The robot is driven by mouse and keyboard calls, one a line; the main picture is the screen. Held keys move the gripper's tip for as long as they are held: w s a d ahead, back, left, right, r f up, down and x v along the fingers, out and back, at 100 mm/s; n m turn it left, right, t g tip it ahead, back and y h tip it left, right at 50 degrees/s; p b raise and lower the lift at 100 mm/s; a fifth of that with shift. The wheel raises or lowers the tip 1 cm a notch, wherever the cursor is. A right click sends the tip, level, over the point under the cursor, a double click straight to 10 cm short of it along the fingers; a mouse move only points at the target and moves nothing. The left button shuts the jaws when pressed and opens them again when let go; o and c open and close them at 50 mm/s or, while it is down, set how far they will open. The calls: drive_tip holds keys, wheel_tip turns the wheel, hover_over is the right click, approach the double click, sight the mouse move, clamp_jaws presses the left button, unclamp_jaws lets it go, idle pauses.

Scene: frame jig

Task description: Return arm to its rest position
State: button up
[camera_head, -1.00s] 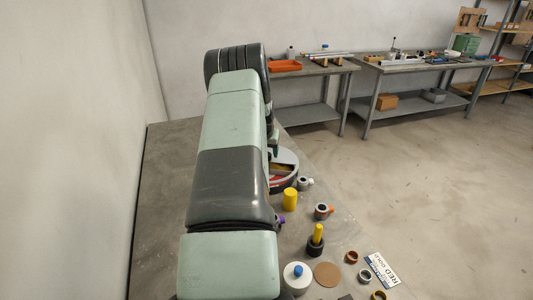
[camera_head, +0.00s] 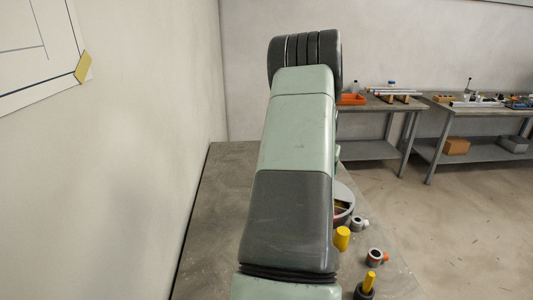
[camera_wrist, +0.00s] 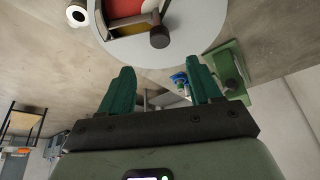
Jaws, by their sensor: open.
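My gripper (camera_wrist: 161,92) shows in the wrist view as two green fingers standing well apart, with nothing between them. In the head view my arm rises over the work table (camera_head: 215,215) and hides my gripper and part of the tabletop. A round grey-rimmed tray (camera_wrist: 190,48) with red, white and yellow sections lies beyond the fingers in the wrist view. It also shows in the head view, partly hidden behind my arm (camera_head: 344,200). I see no contact between my gripper and any object.
A yellow cylinder (camera_head: 342,239), a grey ring fitting (camera_head: 358,224), another fitting with an orange end (camera_head: 376,257) and a dark holder with a yellow peg (camera_head: 366,289) stand right of my arm. A wall is close on the left. Benches (camera_head: 385,108) stand at the back.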

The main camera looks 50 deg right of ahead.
drive_tip(key=w+a+r+n+t, duration=0.1)
drive_tip(key=w+a+r+n, duration=0.2)
drive_tip(key=w+a+r, duration=0.8)
drive_tip(key=a+r+n+t+y, duration=0.1)
drive_tip(key=a+r+n, duration=0.1)
drive_tip(key=a+r, duration=0.5)
drive_tip(key=a+r+n+t, duration=0.1)
drive_tip(key=a+r, duration=0.2)
drive_tip(key=a, duration=0.9)
drive_tip(key=s+a+r+n+y, duration=0.1)
drive_tip(key=s+a+r+n, duration=0.1)
drive_tip(key=a, duration=0.5)
drive_tip(key=s+a+r+n, duration=0.1)
drive_tip(key=s+a+r, duration=0.1)
drive_tip(key=a, duration=0.6)
drive_tip(key=s+a+n+t+y, duration=0.1)
drive_tip(key=s+a+n, duration=0.5)
drive_tip(key=s+a, duration=0.7)
drive_tip(key=shift+s+a+r+y, duration=0.25)
drive_tip(key=shift+s+a+y, duration=0.15)
drive_tip(key=shift+a+y, duration=0.3)
